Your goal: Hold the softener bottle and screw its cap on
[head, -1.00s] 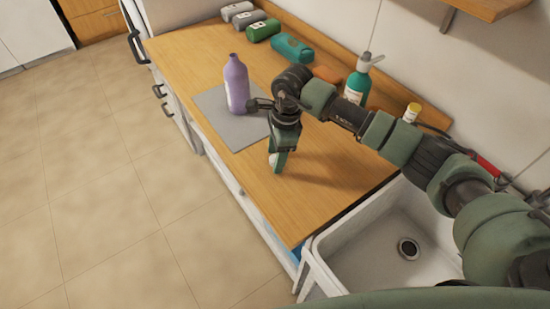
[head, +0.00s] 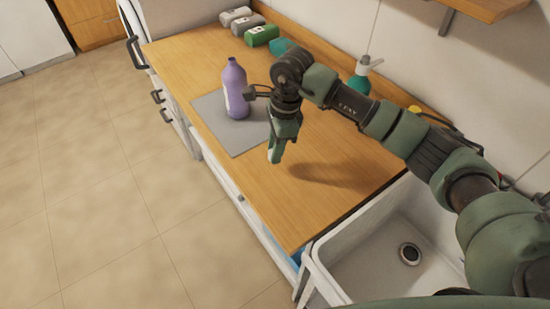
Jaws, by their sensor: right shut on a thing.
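The purple softener bottle (head: 236,90) stands upright on a grey mat (head: 212,109) on the wooden counter; its neck shows no cap. My right gripper (head: 273,156) points down above the counter, to the right of and nearer than the bottle, apart from it. It is shut on the cap, which is mostly hidden by the fingers; only a small pale patch shows between them. My left gripper is not in view.
A teal pump bottle (head: 360,82) stands behind my right arm. A white sink (head: 375,263) is at the lower right. The counter (head: 300,210) in front of the gripper is clear.

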